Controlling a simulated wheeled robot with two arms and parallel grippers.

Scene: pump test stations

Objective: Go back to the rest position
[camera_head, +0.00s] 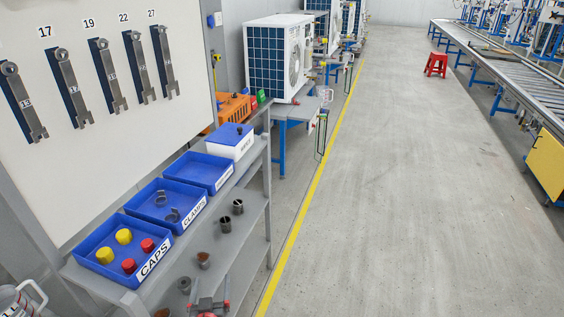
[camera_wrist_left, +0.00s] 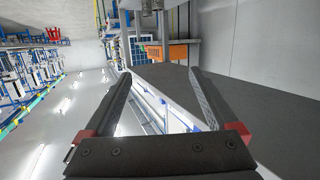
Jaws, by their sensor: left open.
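My left gripper (camera_head: 208,302) shows at the bottom edge of the head view, in front of the lower shelf; only its front part with red pieces is in frame. In the left wrist view its two dark fingers (camera_wrist_left: 160,78) are spread apart with nothing between them. My right gripper is in neither view.
A grey rack (camera_head: 257,160) holds blue bins of caps (camera_head: 91,263) and clamps (camera_head: 148,212), an empty-looking blue bin (camera_head: 205,180) and a white box (camera_head: 231,148). Wrenches (camera_head: 68,80) hang on the board. The aisle floor (camera_head: 400,200) is clear up to a red stool (camera_head: 436,64).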

